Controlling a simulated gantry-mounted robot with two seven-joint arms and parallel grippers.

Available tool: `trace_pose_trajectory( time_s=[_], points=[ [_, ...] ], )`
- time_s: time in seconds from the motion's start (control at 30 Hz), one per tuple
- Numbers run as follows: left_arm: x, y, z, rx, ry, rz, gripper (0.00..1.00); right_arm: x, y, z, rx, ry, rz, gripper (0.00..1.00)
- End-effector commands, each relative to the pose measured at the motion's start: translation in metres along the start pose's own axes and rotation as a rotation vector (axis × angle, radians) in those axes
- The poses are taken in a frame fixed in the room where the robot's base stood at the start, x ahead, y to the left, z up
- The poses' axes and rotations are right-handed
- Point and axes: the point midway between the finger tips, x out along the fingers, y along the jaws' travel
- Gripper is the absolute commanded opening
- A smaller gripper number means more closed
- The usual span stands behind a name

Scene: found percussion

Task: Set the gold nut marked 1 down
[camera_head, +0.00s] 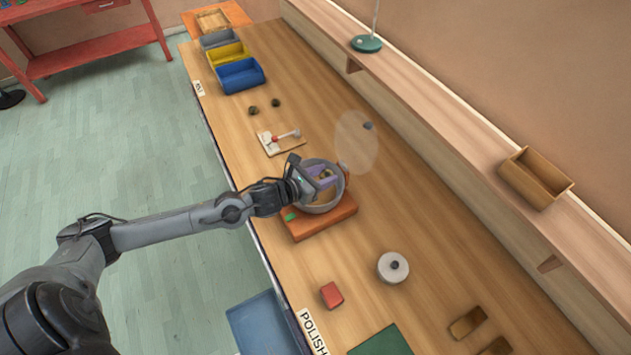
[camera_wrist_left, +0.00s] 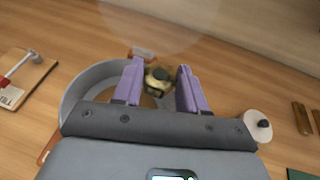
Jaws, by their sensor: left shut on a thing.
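My left gripper (camera_head: 320,178) has purple fingers and is shut on the gold nut (camera_wrist_left: 157,80), which shows between the fingertips in the left wrist view (camera_wrist_left: 160,90). A dark round spot shows on the nut; its number cannot be read. The fingers and nut are over or inside the mouth of a round grey bowl (camera_wrist_left: 82,88). In the head view the bowl (camera_head: 338,200) stands on an orange-red base (camera_head: 325,224). Whether the nut touches the bowl cannot be told. My right gripper is not in view.
A translucent disc (camera_head: 356,142) stands behind the bowl. A board with a red-handled tool (camera_head: 281,141), two small dark nuts (camera_head: 264,106), grey, yellow and blue bins (camera_head: 240,76), a white disc (camera_head: 393,267) and a red block (camera_head: 331,295) lie around. Bare bench separates them.

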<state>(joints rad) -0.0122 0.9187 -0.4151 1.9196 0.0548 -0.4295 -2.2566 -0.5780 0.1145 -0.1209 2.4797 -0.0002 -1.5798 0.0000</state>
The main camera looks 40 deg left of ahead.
Motion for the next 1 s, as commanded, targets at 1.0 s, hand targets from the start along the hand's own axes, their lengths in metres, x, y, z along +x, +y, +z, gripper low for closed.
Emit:
trace_pose_trajectory(
  time_s=[1.0],
  points=[
    [0.011,0.022,-0.054,0.001,-0.002,-0.001,0.08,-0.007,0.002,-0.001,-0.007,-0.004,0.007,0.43]
  ],
)
